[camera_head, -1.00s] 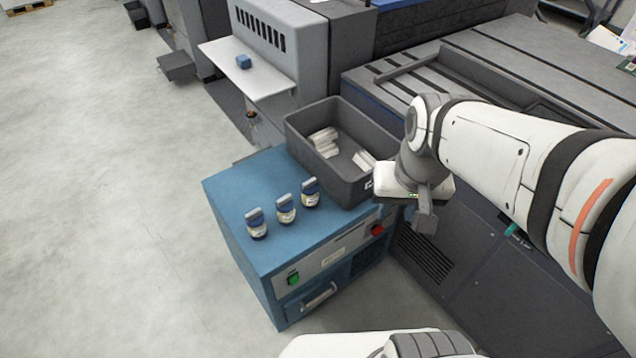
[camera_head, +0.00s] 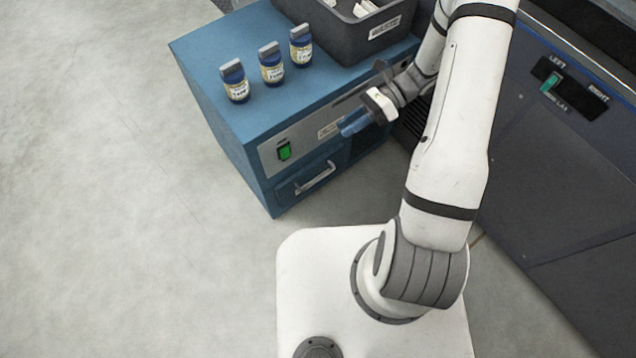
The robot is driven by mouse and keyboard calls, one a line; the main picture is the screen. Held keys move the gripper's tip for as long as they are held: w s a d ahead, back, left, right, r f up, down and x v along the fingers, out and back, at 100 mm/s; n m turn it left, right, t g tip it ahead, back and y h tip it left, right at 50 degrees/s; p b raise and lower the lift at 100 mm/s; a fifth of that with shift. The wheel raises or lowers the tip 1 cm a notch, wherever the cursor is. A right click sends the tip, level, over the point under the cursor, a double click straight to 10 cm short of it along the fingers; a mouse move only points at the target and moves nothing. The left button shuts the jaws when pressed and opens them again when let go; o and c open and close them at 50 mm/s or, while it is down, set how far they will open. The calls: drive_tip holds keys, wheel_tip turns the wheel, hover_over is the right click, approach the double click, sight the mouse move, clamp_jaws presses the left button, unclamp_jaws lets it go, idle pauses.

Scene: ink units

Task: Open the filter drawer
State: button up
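The blue cabinet (camera_head: 220,110) stands left of my arm. The filter drawer appears to be the drawer (camera_head: 290,192) low on its front, with a pale bar handle (camera_head: 315,178). The drawer looks shut, flush with the front. My gripper (camera_head: 352,126) is in front of the cabinet's upper front panel, above and to the right of the handle and apart from it. Blue parts show at its tip. The finger gap is not clear from this angle. My gripper and wrist hide the right part of the panel.
A dark machine (camera_head: 560,150) stands at right. Floor at left is clear.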

wheel_tip(320, 180, down, 16)
drive_tip(key=w+m+t+y+b, duration=0.1)
drive_tip(key=m+t+y+b, duration=0.1)
drive_tip(key=m+y+b, duration=0.4)
drive_tip(key=m+t+b, duration=0.4)
drive_tip(key=m+t, duration=0.3)
drive_tip(key=m, duration=0.4)
approach(319, 179)
drive_tip(key=x, duration=0.3)
drive_tip(key=shift+y, duration=0.3)
drive_tip(key=x, duration=0.2)
drive_tip(key=b+x, duration=0.1)
drive_tip(key=x, duration=0.1)
drive_tip(key=f+x, duration=0.1)
drive_tip(key=x, duration=0.2)
drive_tip(key=shift+a+b, duration=0.1)
drive_tip(key=shift+b, duration=0.25)
clamp_jaws()
